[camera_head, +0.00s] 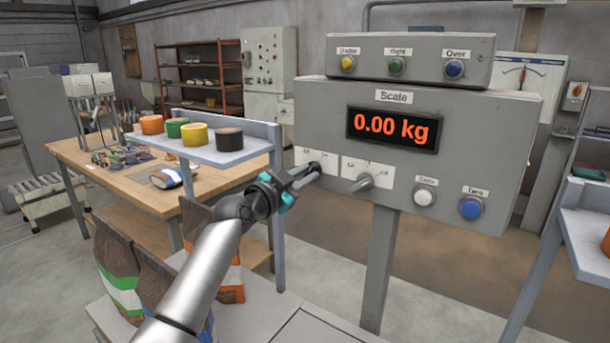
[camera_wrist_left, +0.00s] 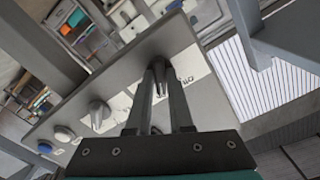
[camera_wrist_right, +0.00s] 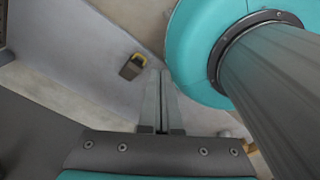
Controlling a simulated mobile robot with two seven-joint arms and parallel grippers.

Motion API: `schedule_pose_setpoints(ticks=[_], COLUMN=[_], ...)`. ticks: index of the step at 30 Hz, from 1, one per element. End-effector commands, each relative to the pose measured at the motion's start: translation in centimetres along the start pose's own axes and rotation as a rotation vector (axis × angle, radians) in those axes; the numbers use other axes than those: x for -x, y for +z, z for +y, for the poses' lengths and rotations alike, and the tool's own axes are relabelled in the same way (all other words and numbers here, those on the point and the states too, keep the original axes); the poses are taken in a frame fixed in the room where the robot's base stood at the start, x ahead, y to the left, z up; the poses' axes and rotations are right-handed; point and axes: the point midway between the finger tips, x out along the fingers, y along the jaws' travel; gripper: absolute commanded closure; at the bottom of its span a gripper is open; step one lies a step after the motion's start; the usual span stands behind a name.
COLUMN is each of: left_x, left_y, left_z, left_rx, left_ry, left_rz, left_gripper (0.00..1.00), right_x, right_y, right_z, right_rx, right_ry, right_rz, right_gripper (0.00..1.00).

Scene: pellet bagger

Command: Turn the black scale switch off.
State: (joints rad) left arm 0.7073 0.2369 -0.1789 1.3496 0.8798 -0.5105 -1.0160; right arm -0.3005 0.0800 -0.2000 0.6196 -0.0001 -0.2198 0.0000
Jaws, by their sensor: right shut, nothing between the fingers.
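The black scale switch (camera_head: 314,167) is a small dark knob on a white label plate, at the left of the grey scale panel (camera_head: 470,150). My left gripper (camera_head: 309,171) reaches it from the lower left, and its fingers partly hide it. In the left wrist view the fingers (camera_wrist_left: 161,82) stand slightly apart, one on each side of the knob, and look closed on it. The exact angle of the knob is hidden. The red display (camera_head: 392,130) reads 0.00 kg. My right gripper (camera_wrist_right: 161,100) is shut and empty, seen only in the right wrist view.
A grey lever knob (camera_head: 362,184) sits just right of the black switch. A white button (camera_head: 424,195) and a blue button (camera_head: 471,207) are further right. Three lamps line the upper box (camera_head: 410,50). A shelf (camera_head: 215,151) with coloured tubs stands left of the panel, above filled bags (camera_head: 120,265).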

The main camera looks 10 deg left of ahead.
Motion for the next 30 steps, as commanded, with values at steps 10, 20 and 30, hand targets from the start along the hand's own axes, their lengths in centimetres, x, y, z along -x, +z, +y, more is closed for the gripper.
schedule_pose_setpoints(ticks=[10,20,30], left_x=[0.02,0.03,0.03], left_y=[0.04,0.06,0.04], left_z=[-0.01,-0.01,-0.03], left_rx=[0.0,0.007,0.146], left_ry=[0.0,0.0,0.0], left_rz=[-0.001,-0.001,-0.002], left_gripper=[1.0,1.0,1.0], right_x=[0.0,0.03,0.38], right_y=[-0.01,-0.02,-0.06], right_z=[-0.01,-0.02,-0.01], right_rx=[0.0,0.0,0.0], right_ry=[0.0,0.0,0.0], right_rz=[0.0,0.0,0.0], right_gripper=[1.0,1.0,1.0])
